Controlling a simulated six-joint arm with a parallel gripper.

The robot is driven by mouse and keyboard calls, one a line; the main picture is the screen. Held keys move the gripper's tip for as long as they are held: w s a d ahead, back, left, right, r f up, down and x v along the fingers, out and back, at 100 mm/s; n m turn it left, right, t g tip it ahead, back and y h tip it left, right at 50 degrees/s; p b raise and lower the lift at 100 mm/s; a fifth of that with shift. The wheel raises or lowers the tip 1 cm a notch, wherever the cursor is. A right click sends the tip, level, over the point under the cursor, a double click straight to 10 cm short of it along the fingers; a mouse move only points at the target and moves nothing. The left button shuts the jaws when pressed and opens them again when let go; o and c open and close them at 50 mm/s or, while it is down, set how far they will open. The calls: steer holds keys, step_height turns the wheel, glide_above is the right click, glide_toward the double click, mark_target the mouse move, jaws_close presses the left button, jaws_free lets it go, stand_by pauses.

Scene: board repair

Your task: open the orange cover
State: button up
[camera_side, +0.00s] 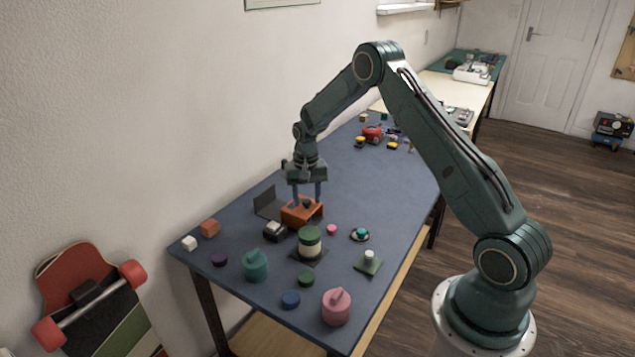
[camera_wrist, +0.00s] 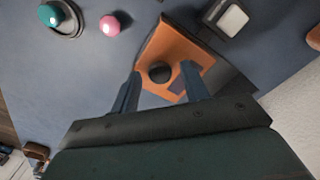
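The orange cover (camera_side: 292,215) sits on a small box on the blue table in the side view. In the wrist view the cover (camera_wrist: 176,45) fills the upper middle, with a dark round knob (camera_wrist: 160,72) on top. My gripper (camera_side: 307,198) points down right over the cover. In the wrist view my gripper (camera_wrist: 161,69) is open, with one finger on each side of the knob and a gap to it on both sides. The cover lies in place, and what is under it is hidden.
A dark upright panel (camera_side: 265,201) stands behind left.

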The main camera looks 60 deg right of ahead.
jaws_close()
steer(key=shift+w, duration=4.05)
steer(key=shift+o, duration=0.8)
jaws_free()
steer(key=shift+r, duration=0.1)
step_height(320, 180, up, 14)
